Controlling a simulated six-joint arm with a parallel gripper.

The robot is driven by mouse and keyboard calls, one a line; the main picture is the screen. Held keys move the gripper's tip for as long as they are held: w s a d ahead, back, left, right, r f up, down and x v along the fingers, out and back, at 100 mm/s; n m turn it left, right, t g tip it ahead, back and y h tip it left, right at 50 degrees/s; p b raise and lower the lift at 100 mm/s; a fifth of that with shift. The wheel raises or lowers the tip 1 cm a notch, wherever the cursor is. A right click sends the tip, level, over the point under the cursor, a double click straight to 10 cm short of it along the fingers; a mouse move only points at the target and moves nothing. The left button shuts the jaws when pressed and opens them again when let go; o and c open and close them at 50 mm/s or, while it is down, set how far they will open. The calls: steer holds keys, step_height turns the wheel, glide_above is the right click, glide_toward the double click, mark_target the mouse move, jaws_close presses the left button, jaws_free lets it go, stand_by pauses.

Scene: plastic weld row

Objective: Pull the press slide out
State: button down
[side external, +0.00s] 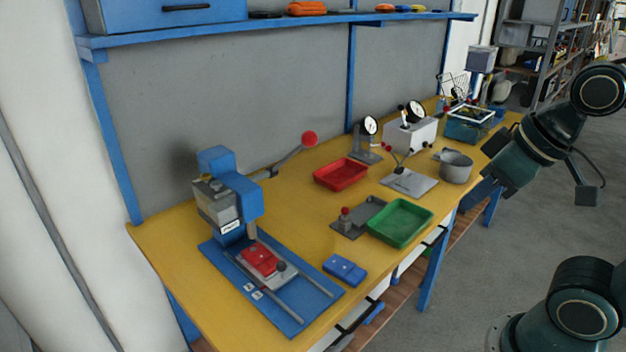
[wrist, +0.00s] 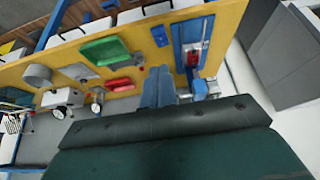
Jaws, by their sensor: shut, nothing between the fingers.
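The blue press (side external: 232,192) stands at the near left end of the yellow bench on a blue base plate (side external: 322,305). Its grey slide (side external: 280,279) sits on two rails, with a red part (side external: 259,260) on it and a black knob (side external: 281,266) at its front. Bare rail shows in front of the slide. The red part also shows in the wrist view (wrist: 193,57), beside the press (wrist: 200,88). My gripper (side external: 472,200) is at the right, over the bench's front edge, far from the slide. Its fingers (wrist: 158,72) are together and empty in the wrist view.
A blue block (side external: 345,269) lies right of the base plate. A green tray (side external: 400,222), red tray (side external: 341,174), grey pot (side external: 456,166), dial gauges and a grey fixture (side external: 408,182) stand between gripper and press. The red-knobbed press lever (side external: 290,157) reaches rightward.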

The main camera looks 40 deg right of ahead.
steer(key=c, duration=1.5)
jaws_free()
steer(key=shift+w+r, duration=0.1)
steer(key=shift+w, duration=0.05)
steer(key=shift+c, duration=0.2)
steer(key=w+a+n+g, duration=0.1)
steer(key=w+a+g, duration=0.1)
steer(key=w, duration=0.7)
steer(key=w+a+g, duration=0.1)
steer(key=w+a, duration=0.2)
steer(key=w, duration=0.7)
steer(key=w+a+f+g+h, duration=0.1)
steer(key=w+a+f, duration=0.3)
steer(key=w+f, duration=0.2)
steer(key=w+a+f+n+g+h, duration=0.1)
steer(key=w+a+f, duration=0.4)
steer(key=f, duration=0.3)
steer(key=shift+w+a+f, duration=0.3)
steer(key=shift+w+f, duration=0.1)
steer(key=shift+w, duration=0.15)
steer(key=shift+f, duration=0.15)
